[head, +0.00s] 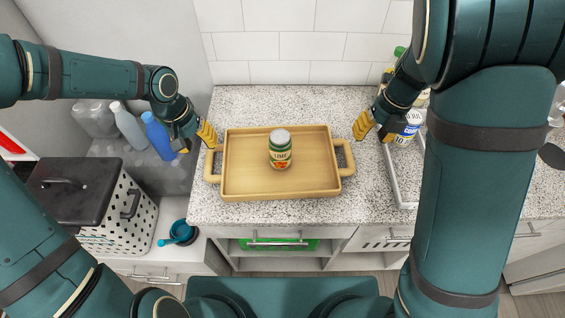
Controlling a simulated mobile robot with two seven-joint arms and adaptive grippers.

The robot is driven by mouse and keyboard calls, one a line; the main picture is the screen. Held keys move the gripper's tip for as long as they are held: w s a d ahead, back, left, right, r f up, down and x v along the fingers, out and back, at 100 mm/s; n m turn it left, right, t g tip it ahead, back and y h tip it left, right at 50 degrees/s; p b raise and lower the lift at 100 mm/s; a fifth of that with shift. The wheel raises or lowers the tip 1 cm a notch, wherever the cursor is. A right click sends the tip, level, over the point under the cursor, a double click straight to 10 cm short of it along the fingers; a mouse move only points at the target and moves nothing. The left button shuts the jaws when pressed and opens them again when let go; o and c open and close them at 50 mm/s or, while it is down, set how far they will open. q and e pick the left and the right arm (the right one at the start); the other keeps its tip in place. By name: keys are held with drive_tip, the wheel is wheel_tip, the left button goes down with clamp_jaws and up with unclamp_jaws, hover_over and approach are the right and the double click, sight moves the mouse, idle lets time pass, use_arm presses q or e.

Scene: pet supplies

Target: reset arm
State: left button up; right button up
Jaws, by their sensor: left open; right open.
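My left gripper (196,139) is open and empty, just outside the upper left corner of a wooden tray (240,184). My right gripper (375,128) is open, to the right of the tray near its upper right corner. Both grippers look apart from the tray's handles. A can (280,152) with a green and orange label and grey lid stands upright on the tray, a little above its middle. The tray lies on the speckled counter (270,105). My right arm hides part of the counter's right side.
A white and blue jar (408,131) stands by my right gripper, near a white tray or rack edge (397,180). Blue (157,138) and pale (128,126) bottles stand at left. A lidded perforated bin (110,212) and a teal scoop (178,233) are lower left.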

drive_tip(key=shift+r, duration=0.35)
idle(0.3)
